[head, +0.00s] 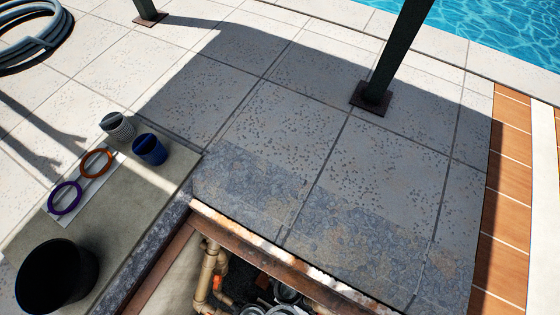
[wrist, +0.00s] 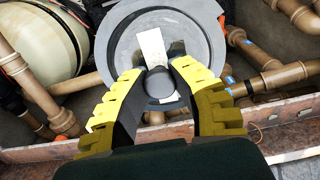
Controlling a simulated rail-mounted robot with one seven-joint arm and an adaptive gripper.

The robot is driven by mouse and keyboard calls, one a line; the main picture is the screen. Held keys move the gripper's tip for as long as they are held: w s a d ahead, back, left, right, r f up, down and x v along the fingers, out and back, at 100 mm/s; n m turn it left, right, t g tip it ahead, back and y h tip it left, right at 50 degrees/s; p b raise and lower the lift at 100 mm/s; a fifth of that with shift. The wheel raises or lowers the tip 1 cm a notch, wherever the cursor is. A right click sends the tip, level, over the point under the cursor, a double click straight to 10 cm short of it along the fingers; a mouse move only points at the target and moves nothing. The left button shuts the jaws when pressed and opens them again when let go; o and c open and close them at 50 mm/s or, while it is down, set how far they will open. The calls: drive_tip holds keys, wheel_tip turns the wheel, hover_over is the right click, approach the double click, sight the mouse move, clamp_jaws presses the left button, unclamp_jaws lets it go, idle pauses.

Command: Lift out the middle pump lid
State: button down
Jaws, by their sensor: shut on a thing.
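My gripper (wrist: 157,74) shows in the wrist view with its yellow ridged fingers on either side of the dark central handle of a round grey lid (wrist: 204,48). It is shut on that handle. The fingers hide part of the lid's near side. I cannot tell whether the lid is seated or raised. In the head view, round grey parts (head: 284,291) show at the bottom edge inside the pit, mostly cut off; my gripper is not seen there.
Tan pipes (wrist: 38,86) and a cream tank (wrist: 38,45) crowd the lid. The pit's rusty rim (head: 290,262) borders it. On the ledge stand a black bucket (head: 57,278), a blue cup (head: 150,150), a grey cup (head: 118,127), and orange (head: 96,163) and purple (head: 65,198) rings.

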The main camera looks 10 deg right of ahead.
drive_tip(key=r, duration=0.7)
drive_tip(key=shift+s+a+r, duration=0.2)
drive_tip(key=shift+s+a, duration=0.1)
drive_tip(key=shift+s, duration=0.05)
